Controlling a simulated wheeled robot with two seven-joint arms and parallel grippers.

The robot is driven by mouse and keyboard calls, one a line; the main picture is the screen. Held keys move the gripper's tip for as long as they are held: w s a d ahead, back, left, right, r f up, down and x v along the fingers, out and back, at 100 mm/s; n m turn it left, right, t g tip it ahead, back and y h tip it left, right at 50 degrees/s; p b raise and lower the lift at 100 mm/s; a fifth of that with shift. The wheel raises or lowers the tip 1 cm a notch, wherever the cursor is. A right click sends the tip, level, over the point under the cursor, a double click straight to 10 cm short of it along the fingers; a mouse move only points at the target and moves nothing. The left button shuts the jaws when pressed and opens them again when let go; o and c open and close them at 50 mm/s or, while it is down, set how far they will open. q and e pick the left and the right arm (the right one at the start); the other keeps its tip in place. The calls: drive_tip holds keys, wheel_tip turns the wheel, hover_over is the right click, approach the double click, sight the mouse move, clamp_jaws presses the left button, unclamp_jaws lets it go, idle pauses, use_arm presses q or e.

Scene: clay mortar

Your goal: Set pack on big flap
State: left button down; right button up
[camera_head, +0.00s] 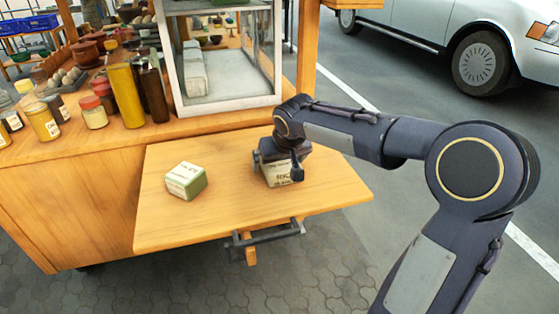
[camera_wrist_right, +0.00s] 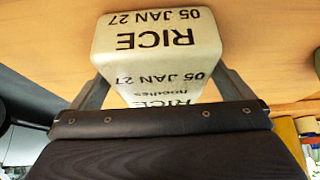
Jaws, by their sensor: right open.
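The big flap (camera_head: 225,225) is a wide wooden board folded out at the cart's front. A pale pack (camera_head: 280,174) with dark print stands on its right half and appears to rest on the wood. In the right wrist view the pack (camera_wrist_right: 157,48) reads RICE and 05 JAN 27. My right gripper (camera_head: 279,160) is over this pack, open, with a finger on each side of it; its wrist hides part of the pack. A second pack (camera_head: 186,181), white and green, sits apart on the flap's left half. My left gripper is not in view.
Bottles and jars (camera_head: 95,112) crowd the counter at the left. A glass case (camera_head: 222,60) stands behind the flap. A dark metal bracket (camera_head: 265,235) is at the flap's front edge. The flap is clear between the packs and along its front.

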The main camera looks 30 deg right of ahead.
drive_tip(key=p+v, duration=0.2)
drive_tip(key=v, duration=0.9)
drive_tip(key=shift+r, duration=0.15)
drive_tip(key=shift+s+a+r, duration=0.1)
drive_tip(key=shift+s+r, duration=0.25)
drive_tip(key=s+a+f+y, duration=0.2)
drive_tip(key=s+a+f, duration=0.15)
drive_tip(key=s, duration=0.45)
drive_tip(key=s+a+f+y, duration=0.1)
drive_tip(key=s+a+f, duration=0.2)
drive_tip(key=s+f, duration=0.3)
drive_tip(key=s+a+f+y, duration=0.2)
drive_tip(key=s+a+f, duration=0.15)
drive_tip(key=s, duration=0.55)
wheel_tip(320, 180, up, 18)
drive_tip(key=p, duration=1.8)
drive_tip(key=shift+w+n, duration=0.25)
drive_tip(key=shift+n, duration=0.15)
drive_tip(key=shift+a, duration=0.1)
